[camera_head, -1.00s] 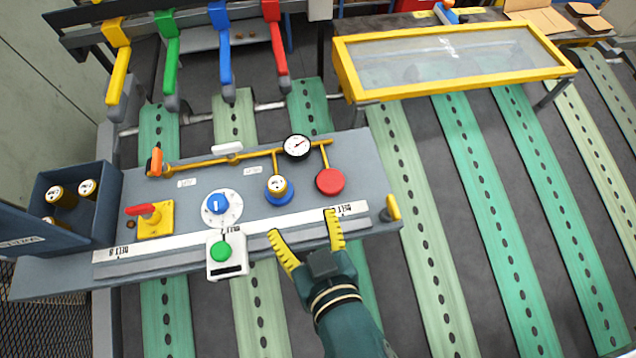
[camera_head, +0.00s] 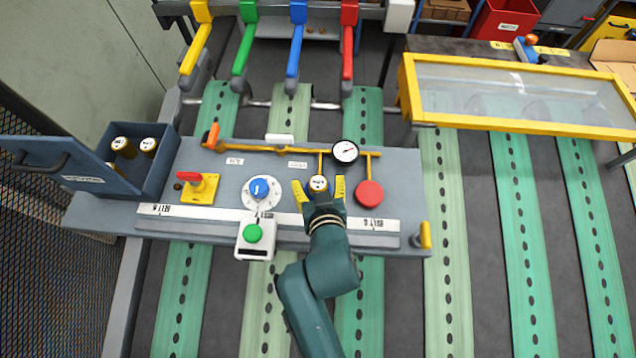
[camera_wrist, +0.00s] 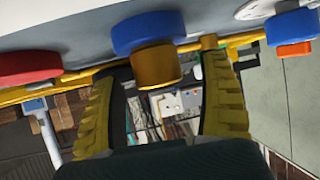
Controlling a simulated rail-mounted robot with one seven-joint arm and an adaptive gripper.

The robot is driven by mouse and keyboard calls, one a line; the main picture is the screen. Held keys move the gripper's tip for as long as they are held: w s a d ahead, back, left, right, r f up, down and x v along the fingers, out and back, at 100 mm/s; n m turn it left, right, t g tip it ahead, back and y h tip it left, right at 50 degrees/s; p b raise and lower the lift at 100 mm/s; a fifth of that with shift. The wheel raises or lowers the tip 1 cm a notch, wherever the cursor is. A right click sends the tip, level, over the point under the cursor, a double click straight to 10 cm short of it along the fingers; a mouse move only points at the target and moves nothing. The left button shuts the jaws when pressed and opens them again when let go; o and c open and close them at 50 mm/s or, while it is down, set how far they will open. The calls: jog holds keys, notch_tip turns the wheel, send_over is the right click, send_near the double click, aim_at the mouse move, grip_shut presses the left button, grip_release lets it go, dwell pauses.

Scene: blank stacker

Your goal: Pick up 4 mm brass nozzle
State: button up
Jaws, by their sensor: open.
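A brass nozzle with a white labelled top (camera_head: 318,183) stands on the grey panel, below the yellow pipe; its label is too small to read for size. In the wrist view the brass cylinder (camera_wrist: 156,66) sits on a round blue base (camera_wrist: 148,32). My gripper (camera_head: 319,188) has its yellow fingers apart, one on each side of this nozzle. In the wrist view the fingers (camera_wrist: 158,100) are also wide apart, with the nozzle between them and no clear contact. Several more brass nozzles (camera_head: 124,146) stand in the open grey box at the left.
Near my gripper are a red round button (camera_head: 369,193), a pressure gauge (camera_head: 345,151), the yellow pipe (camera_head: 250,147) and a blue dial (camera_head: 261,188). A green button box (camera_head: 254,236) is at the front edge. The grey box (camera_head: 158,178) stands left.

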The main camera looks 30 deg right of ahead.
jog(key=shift+w+d+f, duration=0.1)
jog(key=shift+w+f, duration=0.1)
jog(key=c, duration=1.4)
jog(key=shift+o, duration=0.2)
jog(key=shift+r, duration=0.1)
